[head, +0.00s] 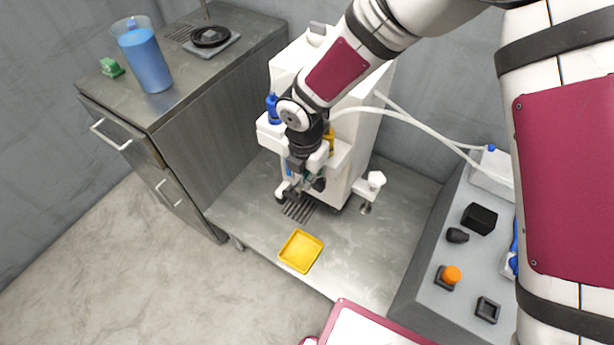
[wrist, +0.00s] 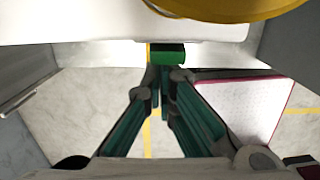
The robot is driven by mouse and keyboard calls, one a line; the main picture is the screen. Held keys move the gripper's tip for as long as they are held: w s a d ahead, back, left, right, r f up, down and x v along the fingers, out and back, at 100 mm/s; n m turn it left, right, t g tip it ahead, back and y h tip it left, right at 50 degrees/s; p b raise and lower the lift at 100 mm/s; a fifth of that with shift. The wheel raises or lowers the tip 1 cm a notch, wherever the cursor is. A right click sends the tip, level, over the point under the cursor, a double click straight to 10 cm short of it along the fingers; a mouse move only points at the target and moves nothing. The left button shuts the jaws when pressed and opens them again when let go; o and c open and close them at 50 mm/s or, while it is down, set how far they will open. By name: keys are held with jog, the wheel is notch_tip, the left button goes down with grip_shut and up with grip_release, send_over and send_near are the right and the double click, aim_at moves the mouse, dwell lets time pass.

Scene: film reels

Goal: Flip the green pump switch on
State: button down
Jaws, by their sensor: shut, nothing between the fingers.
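In the wrist view, a small green block (wrist: 168,54), which looks like the green pump switch, sits at the edge of a white surface. My gripper (wrist: 166,74) is shut and empty, with its fingertips just below the block in the picture. I cannot tell whether they touch it or which way the switch is set. In the head view, my gripper (head: 300,186) is at the front of the white machine (head: 350,150). My arm and gripper hide the switch there.
A yellow tray (head: 301,251) lies on the metal bench (head: 262,212) in front of the machine. A cabinet (head: 205,120) at left holds a blue-filled pitcher (head: 146,60) and another green object (head: 112,67). A grey console (head: 455,235) with an orange knob (head: 452,274) is at right.

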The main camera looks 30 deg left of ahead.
jog(key=shift+r, duration=0.2)
jog(key=shift+r+p, duration=0.6)
jog(key=shift+r, duration=0.1)
